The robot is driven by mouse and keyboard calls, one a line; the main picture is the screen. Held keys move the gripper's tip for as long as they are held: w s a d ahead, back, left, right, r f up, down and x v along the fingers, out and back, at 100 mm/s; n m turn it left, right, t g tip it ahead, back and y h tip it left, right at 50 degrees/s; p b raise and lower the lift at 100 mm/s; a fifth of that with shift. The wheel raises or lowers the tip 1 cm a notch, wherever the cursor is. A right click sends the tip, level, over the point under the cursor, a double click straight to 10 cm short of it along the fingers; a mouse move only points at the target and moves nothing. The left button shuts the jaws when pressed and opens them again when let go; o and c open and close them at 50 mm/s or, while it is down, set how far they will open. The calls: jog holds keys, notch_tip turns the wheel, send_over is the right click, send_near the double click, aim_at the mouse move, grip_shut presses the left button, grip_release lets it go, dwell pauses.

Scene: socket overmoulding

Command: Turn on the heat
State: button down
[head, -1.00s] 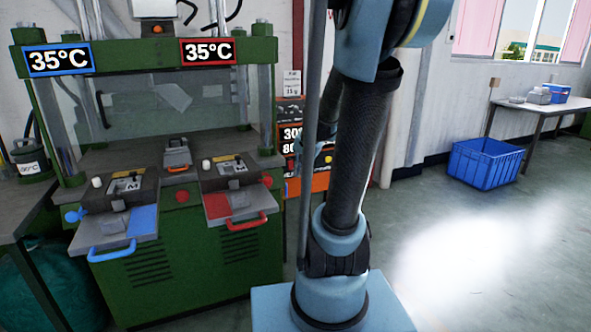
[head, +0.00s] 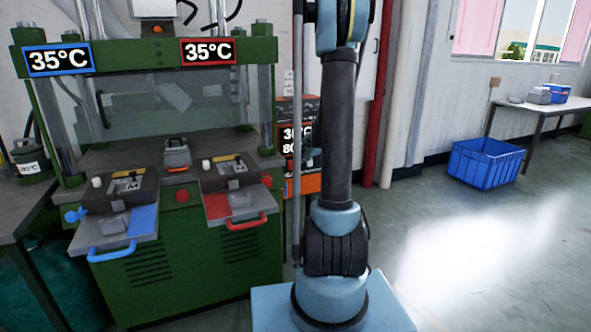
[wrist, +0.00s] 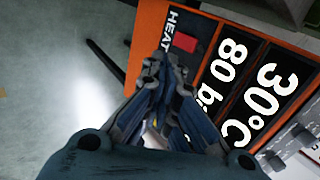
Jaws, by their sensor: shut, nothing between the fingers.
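In the wrist view a red switch (wrist: 186,42) sits on a black panel under the white word HEAT (wrist: 177,23). The panel has an orange frame (wrist: 143,45). Displays beside the switch read 30°C (wrist: 262,100) and 80 b, the latter cut off by my gripper. My gripper (wrist: 162,60) is shut and empty, its fingertips just beside the switch in the picture; I cannot tell whether they touch it. In the head view the orange-and-black control unit (head: 287,112) stands behind my arm, which hides part of it.
A green press (head: 150,255) with two 35°C displays, a blue-handled tray (head: 110,252) and a red-handled tray (head: 245,222) stands at left. A blue crate (head: 485,165) and a table (head: 530,108) are at right. The floor between is clear.

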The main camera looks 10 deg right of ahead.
jog(key=w, duration=0.1)
send_near(294, 169)
jog(key=s+d+f+x, duration=0.1)
jog(key=x, duration=0.4)
jog(key=shift+w+a, duration=0.65)
jog(key=shift+w, duration=0.2)
